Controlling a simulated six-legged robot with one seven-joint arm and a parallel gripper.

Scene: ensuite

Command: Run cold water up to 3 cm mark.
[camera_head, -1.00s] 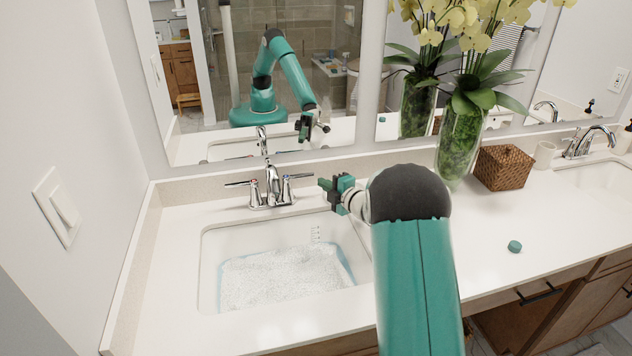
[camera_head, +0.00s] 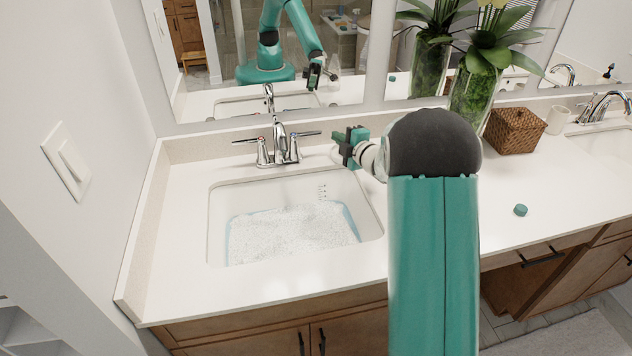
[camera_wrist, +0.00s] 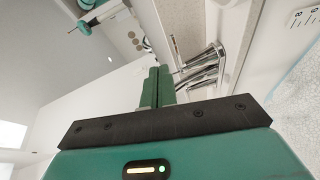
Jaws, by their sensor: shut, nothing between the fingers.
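The chrome tap (camera_head: 279,145) stands behind the left sink, with a left handle (camera_head: 250,142) and a right handle (camera_head: 308,135) spread sideways. A small red mark shows near the left handle's base. The white sink basin (camera_head: 218,205) holds shallow, rippled-looking water (camera_head: 290,232). A dark scale (camera_head: 322,191) is on its back wall; its numbers are too small to read here, but part of it shows larger in the wrist view (camera_wrist: 304,17). My gripper (camera_head: 338,140) is shut and empty, just right of the right handle's tip, seemingly apart from it.
A glass vase with plants (camera_head: 472,100), a wicker box (camera_head: 515,130) and a cup (camera_head: 558,121) stand to the right. A mirror (camera_head: 225,90) rises behind the tap. A wall with a switch (camera_head: 72,165) bounds the left.

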